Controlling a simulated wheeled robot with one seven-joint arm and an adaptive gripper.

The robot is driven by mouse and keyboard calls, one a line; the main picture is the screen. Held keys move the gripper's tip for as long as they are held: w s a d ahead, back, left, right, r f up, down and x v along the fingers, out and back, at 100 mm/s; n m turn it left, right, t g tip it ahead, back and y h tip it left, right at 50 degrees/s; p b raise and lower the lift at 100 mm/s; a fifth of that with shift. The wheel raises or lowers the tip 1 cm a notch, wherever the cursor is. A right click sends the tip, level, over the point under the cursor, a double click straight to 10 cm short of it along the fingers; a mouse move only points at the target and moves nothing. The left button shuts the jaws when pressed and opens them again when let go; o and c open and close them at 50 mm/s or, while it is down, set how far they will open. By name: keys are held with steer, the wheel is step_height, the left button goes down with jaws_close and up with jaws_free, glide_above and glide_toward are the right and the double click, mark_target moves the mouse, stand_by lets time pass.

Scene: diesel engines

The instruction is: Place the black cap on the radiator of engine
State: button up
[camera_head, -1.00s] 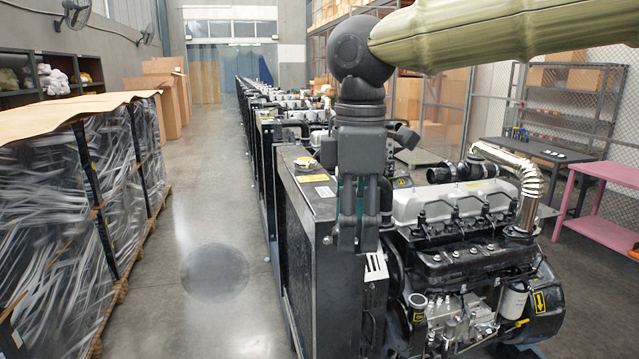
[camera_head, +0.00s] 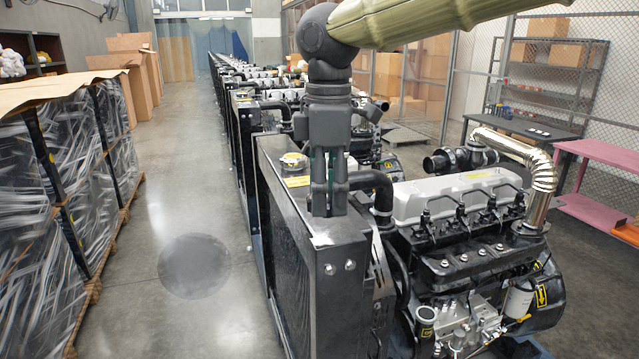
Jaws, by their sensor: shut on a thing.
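The engine with its grey valve cover (camera_head: 455,195) stands at the right front. Its black radiator (camera_head: 338,285) stands upright at the engine's left end, with yellow labels and a round filler fitting (camera_head: 292,160) on its top. My gripper (camera_head: 328,208) points straight down, with its fingertips at the radiator's top near the right edge, right of and nearer than the filler fitting. The fingers are nearly together. The black cap between them cannot be made out against the dark fingers. Whether the fingertips touch the radiator cannot be told.
A black hose (camera_head: 372,185) and a shiny exhaust pipe (camera_head: 540,185) rise beside my gripper and at the engine's far end. More engines recede behind. Wrapped pallets (camera_head: 60,210) line the left. A pink table (camera_head: 590,185) stands right. The aisle floor (camera_head: 180,330) is clear.

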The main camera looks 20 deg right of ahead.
steer(key=w, duration=0.3)
steer(key=shift+d+f, duration=0.2)
steer(key=shift+f, duration=0.1)
steer(key=shift+w+d+r, duration=0.1)
steer(key=shift+w+d, duration=0.15)
steer(key=w+p, duration=0.1)
steer(key=w, duration=0.2)
steer(key=w+d+p, duration=0.1)
steer(key=w, duration=0.2)
steer(key=shift+w+d+f+p, duration=0.2)
steer(key=shift+w+p, duration=0.15)
steer(key=shift+w, duration=0.05)
steer(key=shift+w+f, duration=0.25)
steer(key=shift+w, duration=0.25)
steer(key=shift+s+f+p, duration=0.2)
steer(key=shift+f+p, duration=0.75)
steer(key=shift+p, duration=0.15)
steer(key=shift+w+f, duration=0.2)
steer(key=shift+f, duration=0.6)
steer(key=shift+s, duration=0.15)
steer(key=shift+f, duration=0.1)
